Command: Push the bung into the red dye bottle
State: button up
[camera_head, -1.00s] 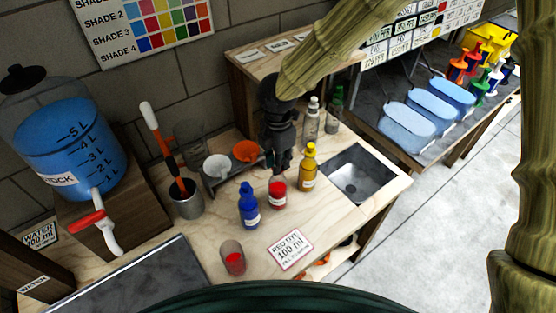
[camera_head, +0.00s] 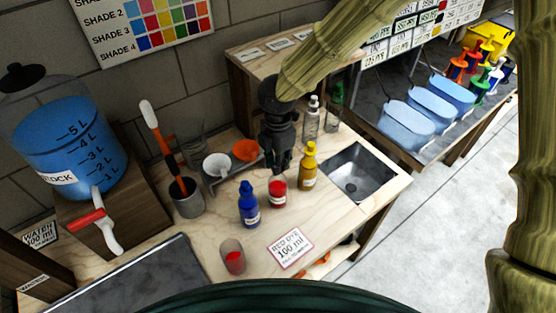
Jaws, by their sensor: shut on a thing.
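The red dye bottle (camera_head: 277,194) stands upright on the wooden bench, between a blue bottle and a yellow bottle. My gripper (camera_head: 281,171) points down just above the red bottle's mouth. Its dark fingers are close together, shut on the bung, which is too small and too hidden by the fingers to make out. I cannot tell whether the bung touches the bottle's mouth.
A blue bottle (camera_head: 248,206) stands close on the left and a yellow bottle (camera_head: 308,168) on the right. A glass with red liquid (camera_head: 232,257) and a red dye card (camera_head: 290,248) are in front. A sink (camera_head: 358,172) lies to the right.

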jog(key=o, duration=1.3)
jog(key=shift+r+p, duration=2.65)
jog(key=shift+r, duration=0.85)
